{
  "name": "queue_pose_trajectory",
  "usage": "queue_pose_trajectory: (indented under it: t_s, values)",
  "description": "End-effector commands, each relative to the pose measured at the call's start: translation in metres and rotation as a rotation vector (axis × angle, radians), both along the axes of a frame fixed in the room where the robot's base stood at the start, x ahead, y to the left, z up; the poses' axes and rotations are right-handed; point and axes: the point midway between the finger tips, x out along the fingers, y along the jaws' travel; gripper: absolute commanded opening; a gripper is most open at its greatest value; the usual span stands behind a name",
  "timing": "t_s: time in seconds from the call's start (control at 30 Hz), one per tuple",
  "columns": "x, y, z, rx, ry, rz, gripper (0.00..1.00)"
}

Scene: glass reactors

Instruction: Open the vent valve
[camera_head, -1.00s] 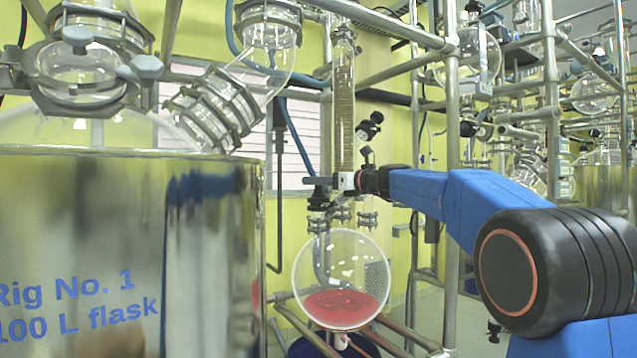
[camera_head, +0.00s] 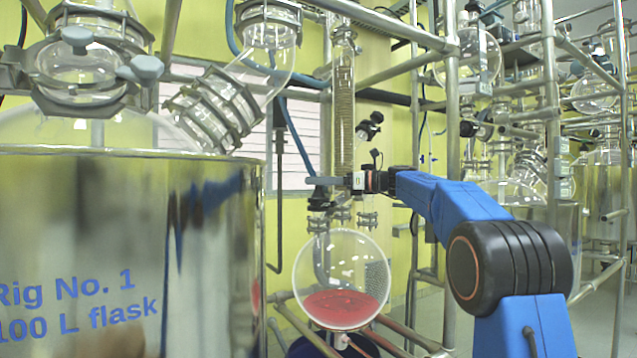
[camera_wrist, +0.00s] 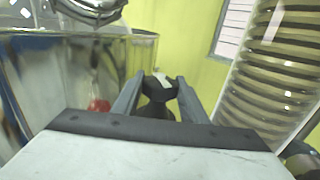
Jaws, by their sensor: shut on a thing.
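My gripper (camera_head: 318,181) is at the glass column above the round flask. In the wrist view its two grey fingers (camera_wrist: 160,92) are on either side of a black valve knob (camera_wrist: 158,88) with a pale tip, which I take to be the vent valve. The gripper is shut on this knob. In the head view the dark knob (camera_head: 319,194) shows just below the fingers, partly hidden by them. How far the valve is turned cannot be seen.
The round flask (camera_head: 342,265) with red liquid hangs below the gripper. The coiled glass column (camera_head: 344,110) stands close beside it. A large shiny vessel (camera_head: 120,250) fills the left. Metal frame poles (camera_head: 453,80) stand to the right.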

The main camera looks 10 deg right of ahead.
Motion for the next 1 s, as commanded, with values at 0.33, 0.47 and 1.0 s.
queue_pose_trajectory:
  t_s: [0.33, 0.47, 1.0]
  values:
    - [0.000, 0.000, 0.000, 0.000, 0.000, -0.002, 0.52]
    - [0.000, 0.000, 0.000, 0.000, 0.000, -0.002, 0.52]
    - [-0.022, -0.043, 0.000, 0.001, 0.000, -0.004, 0.52]
